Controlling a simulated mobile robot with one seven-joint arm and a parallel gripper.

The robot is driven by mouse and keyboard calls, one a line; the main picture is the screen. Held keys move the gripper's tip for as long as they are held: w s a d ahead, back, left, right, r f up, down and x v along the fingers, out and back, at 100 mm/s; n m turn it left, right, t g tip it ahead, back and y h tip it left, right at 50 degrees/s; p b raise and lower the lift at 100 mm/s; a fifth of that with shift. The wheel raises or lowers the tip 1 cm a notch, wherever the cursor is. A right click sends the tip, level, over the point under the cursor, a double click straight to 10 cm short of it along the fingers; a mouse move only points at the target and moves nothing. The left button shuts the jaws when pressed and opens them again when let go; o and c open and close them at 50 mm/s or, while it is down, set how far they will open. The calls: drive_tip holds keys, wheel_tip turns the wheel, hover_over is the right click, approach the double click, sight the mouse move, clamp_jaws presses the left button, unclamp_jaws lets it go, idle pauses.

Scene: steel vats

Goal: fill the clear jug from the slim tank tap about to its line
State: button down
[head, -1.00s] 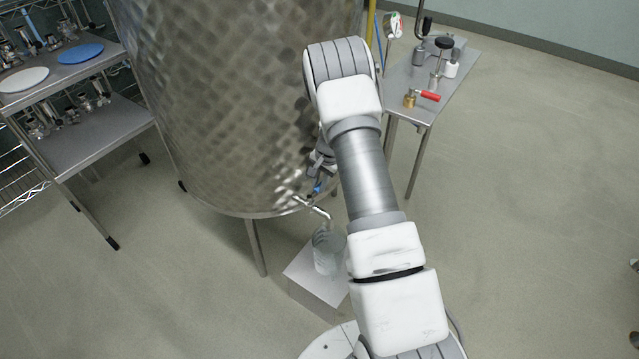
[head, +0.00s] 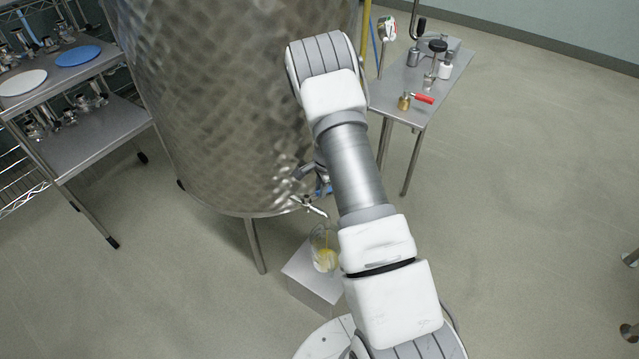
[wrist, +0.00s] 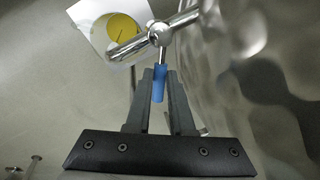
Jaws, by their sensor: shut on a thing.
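The slim tank (head: 215,110) is a tall steel vat on legs. Its tap (head: 310,205) points out low on its side; the tap also shows in the wrist view (wrist: 158,33), with a blue lever (wrist: 158,90). My gripper (wrist: 160,75) is shut on the blue lever. In the head view the gripper is mostly hidden behind my arm. The clear jug (head: 322,236) stands upright under the spout, with yellow liquid (head: 326,260) in its lower part. From above in the wrist view, the yellow liquid (wrist: 122,30) shows inside the jug. I cannot make out the jug's line.
The jug stands on a pale block (head: 304,278) on the floor. A steel side table (head: 395,98) with a red-handled valve (head: 418,99) and other fittings stands right of the tank. A shelf rack (head: 95,140) with plates and fittings stands left.

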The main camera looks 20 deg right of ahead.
drive_tip(key=shift+s+m+h+p, duration=0.3)
drive_tip(key=shift+s+m+p, duration=0.15)
drive_tip(key=shift+m, duration=0.55)
drive_tip(key=c, duration=0.8)
unclamp_jaws()
drive_tip(key=shift+a+r, duration=0.1)
drive_tip(key=s+r+p, duration=0.1)
drive_tip(key=r, duration=0.4)
drive_tip(key=s+r+p, duration=0.1)
drive_tip(key=r+p, duration=0.1)
drive_tip(key=r, duration=0.4)
drive_tip(key=s+r+p, duration=0.1)
drive_tip(key=r+p, duration=0.1)
drive_tip(key=r, duration=0.4)
drive_tip(key=shift+s+a, duration=0.2)
drive_tip(key=shift+a, duration=0.05)
